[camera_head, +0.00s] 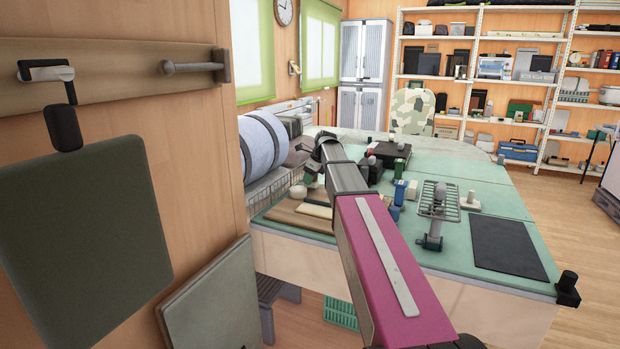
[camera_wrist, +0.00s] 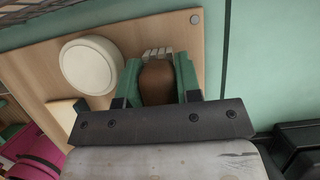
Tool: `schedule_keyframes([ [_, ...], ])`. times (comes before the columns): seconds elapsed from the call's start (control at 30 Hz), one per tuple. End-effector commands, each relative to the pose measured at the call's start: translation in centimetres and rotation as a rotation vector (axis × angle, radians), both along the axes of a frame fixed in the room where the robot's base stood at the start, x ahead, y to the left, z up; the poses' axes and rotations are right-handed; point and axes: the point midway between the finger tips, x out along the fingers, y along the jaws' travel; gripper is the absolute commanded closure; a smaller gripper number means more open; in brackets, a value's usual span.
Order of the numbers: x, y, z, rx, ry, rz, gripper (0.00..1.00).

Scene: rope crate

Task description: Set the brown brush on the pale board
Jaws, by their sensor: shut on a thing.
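The brown brush (camera_wrist: 157,83) is between the green fingers of my gripper (camera_wrist: 158,76) in the wrist view, its pale bristles showing at the far end. My gripper is shut on it. Beneath lies a tan wooden board (camera_wrist: 120,28); I cannot tell whether the brush touches it. A smaller pale board (camera_wrist: 60,116) lies left of the gripper, partly hidden by it. In the head view, the pale board (camera_head: 314,210) lies on the browner board (camera_head: 286,213) at the table's near left. My gripper (camera_head: 311,171) is small there, above and behind the boards; the brush is unclear.
A white round object (camera_wrist: 91,65) sits on the wooden board, close left of the gripper. A wire basket (camera_head: 268,190) borders the boards on the left. A wire rack (camera_head: 440,200) and a dark mat (camera_head: 506,244) are on the green tabletop to the right.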

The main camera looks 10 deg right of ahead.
Motion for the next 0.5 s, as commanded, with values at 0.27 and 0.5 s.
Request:
schedule_keyframes([
  [0.27, 0.0, 0.0, -0.12, 0.0, 0.0, 0.0, 0.87],
  [0.5, 0.0, 0.0, -0.43, 0.0, 0.0, 0.0, 0.87],
])
